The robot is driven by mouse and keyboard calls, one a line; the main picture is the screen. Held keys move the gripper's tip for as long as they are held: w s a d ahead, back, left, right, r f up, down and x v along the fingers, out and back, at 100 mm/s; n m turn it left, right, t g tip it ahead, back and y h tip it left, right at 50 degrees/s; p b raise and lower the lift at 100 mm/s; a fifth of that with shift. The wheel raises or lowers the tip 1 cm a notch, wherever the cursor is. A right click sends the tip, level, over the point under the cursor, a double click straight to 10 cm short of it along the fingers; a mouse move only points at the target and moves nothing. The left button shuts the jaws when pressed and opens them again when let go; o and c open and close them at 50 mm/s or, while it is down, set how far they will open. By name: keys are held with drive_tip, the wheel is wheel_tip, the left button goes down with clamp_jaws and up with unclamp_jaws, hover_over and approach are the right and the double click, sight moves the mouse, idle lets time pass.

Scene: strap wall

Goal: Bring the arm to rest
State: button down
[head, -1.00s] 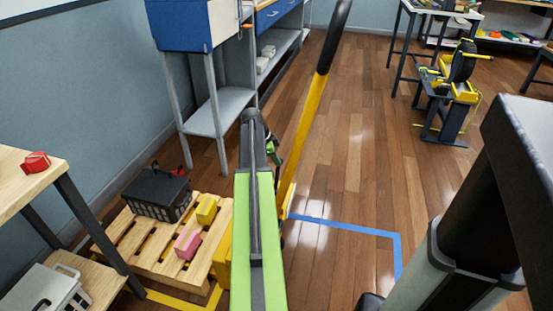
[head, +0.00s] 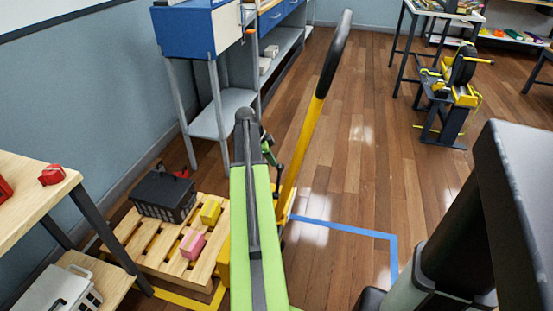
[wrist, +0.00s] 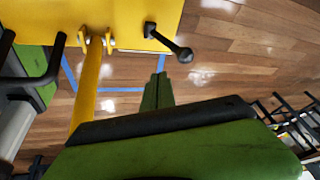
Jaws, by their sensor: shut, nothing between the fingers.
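My arm, with a long green link, reaches forward and down the middle of the head view. My gripper shows in the wrist view, its two green fingers (wrist: 158,92) together with nothing between them. In the head view, it is mostly hidden behind the arm. A yellow pole with a black grip (head: 312,110) stands tilted just right of the arm; I cannot tell whether they touch. In the wrist view, a yellow plate (wrist: 110,20) with a yellow bar fixed to it lies beyond the fingertips.
A wooden pallet (head: 150,255) at left carries a black crate (head: 163,196), a pink block (head: 192,244) and a yellow block (head: 210,212). A wooden table (head: 25,205) stands nearer left, a blue cabinet (head: 200,32) behind. Open floor (head: 365,150) lies right of the pole, with blue tape.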

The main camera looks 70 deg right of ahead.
drive_tip(key=p+v, duration=0.1)
drive_tip(key=v, duration=0.2)
drive_tip(key=shift+w+r+p, duration=0.15)
drive_tip(key=shift+r+p, duration=0.1)
drive_tip(key=shift+p, duration=0.1)
drive_tip(key=shift+d, duration=0.1)
